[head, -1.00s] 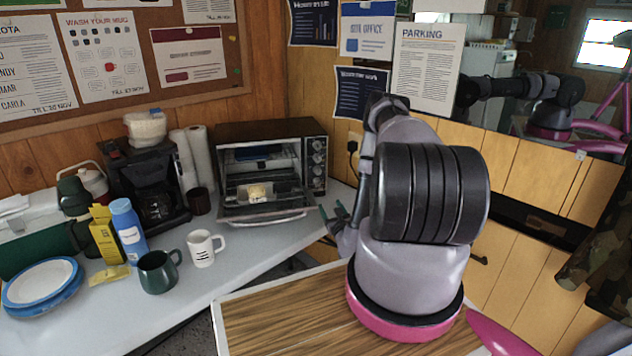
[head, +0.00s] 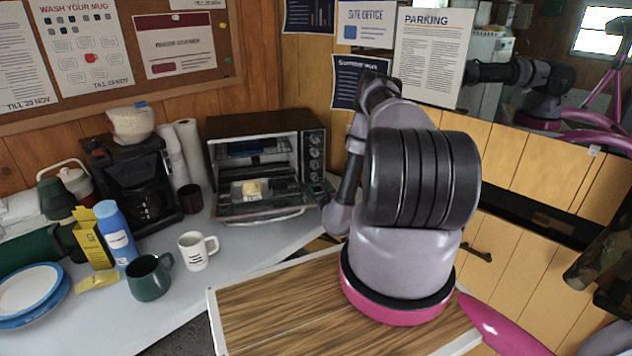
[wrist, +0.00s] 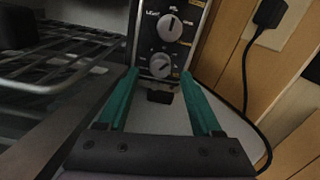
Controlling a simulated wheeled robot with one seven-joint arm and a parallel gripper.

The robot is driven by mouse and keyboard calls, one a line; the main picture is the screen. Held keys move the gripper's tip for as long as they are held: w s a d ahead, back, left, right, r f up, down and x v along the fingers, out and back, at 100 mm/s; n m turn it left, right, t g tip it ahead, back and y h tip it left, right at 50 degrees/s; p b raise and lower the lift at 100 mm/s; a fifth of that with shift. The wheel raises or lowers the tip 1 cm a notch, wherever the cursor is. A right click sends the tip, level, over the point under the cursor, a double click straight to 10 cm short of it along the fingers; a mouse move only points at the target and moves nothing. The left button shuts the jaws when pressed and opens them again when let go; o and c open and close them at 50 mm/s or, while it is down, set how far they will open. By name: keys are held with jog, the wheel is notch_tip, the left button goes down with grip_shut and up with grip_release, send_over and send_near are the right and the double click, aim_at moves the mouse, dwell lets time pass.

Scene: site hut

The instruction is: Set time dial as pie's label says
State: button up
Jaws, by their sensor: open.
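A black toaster oven (head: 222,130) stands on the counter with its door (head: 262,212) folded down. A pie (head: 251,188) in a clear pack lies at the oven's open front. Any writing on it is too small to read. Round dials (head: 314,139) run down the oven's right panel. In the wrist view, an upper dial (wrist: 169,24) and a lower dial (wrist: 161,65) show; their markings are blurred. My gripper (wrist: 159,76) is open and empty. Its green fingers point at the panel, either side of the lower dial in the picture; contact cannot be told.
A coffee maker (head: 140,185), paper rolls and a dark mug (head: 190,199) stand left of the oven. A white mug (head: 197,250) and a green mug (head: 149,278) stand nearer. A black plug and cable (wrist: 270,12) hang on the wall right of the oven.

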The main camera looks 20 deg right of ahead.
aim_at(315, 179)
jog(key=shift+w+d, duration=0.15)
jog(key=shift+w, duration=0.65)
jog(key=shift+w+d, duration=0.15)
jog(key=shift+w, duration=0.65)
grip_shut()
jog(key=shift+m, duration=0.8)
grip_release()
